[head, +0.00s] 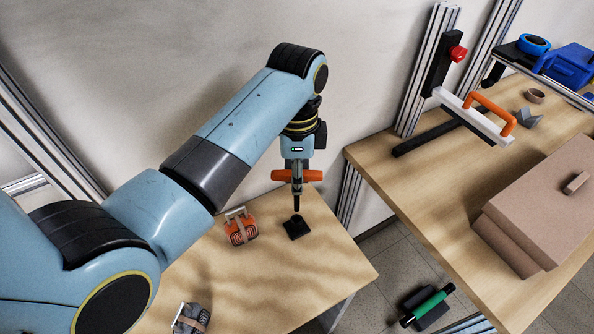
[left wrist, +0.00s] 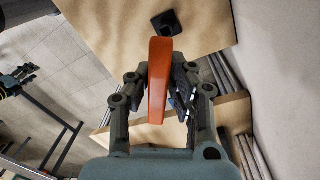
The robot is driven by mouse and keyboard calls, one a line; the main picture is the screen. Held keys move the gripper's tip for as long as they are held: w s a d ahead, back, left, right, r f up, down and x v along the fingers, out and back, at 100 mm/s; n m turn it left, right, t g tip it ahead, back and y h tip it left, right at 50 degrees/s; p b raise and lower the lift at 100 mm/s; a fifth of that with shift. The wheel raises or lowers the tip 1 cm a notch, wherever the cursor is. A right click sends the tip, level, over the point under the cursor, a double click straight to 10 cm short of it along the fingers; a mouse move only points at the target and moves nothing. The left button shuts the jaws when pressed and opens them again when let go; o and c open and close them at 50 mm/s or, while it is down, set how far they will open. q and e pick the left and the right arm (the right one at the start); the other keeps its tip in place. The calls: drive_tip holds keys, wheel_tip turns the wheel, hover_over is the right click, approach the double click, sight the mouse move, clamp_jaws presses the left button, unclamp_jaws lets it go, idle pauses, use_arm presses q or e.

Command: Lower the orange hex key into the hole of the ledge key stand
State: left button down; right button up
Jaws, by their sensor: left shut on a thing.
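The orange hex key (head: 284,175) is held in my left gripper (head: 297,178), with its orange handle lying crosswise between the fingers. A dark shaft points down below the handle, its tip close to the stand in the picture. I cannot tell the gap. The ledge key stand (head: 295,228) is a small black block on the lower wooden ledge. In the left wrist view the orange handle (left wrist: 160,75) sits between the fingers of the left gripper (left wrist: 163,88), and the black stand (left wrist: 167,22) lies beyond its far end. A dark gripper, apparently my right one (left wrist: 18,78), shows at the left edge.
An orange ratchet strap (head: 240,228) lies left of the stand on the ledge (head: 330,265). A grey strap (head: 190,318) lies nearer. A higher wooden table (head: 430,190) on the right carries a brown box (head: 545,205). A green cylinder (head: 430,305) shows between them, low down.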

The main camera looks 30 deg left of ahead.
sight(296, 210)
use_arm(q)
drive_tip(key=shift+f+b, duration=0.5)
drive_tip(key=shift+f, duration=0.85)
drive_tip(key=shift+p, duration=0.5)
drive_tip(key=shift+p, duration=0.55)
idle(0.8)
drive_tip(key=shift+f+b, duration=1)
drive_tip(key=shift+f, duration=1.35)
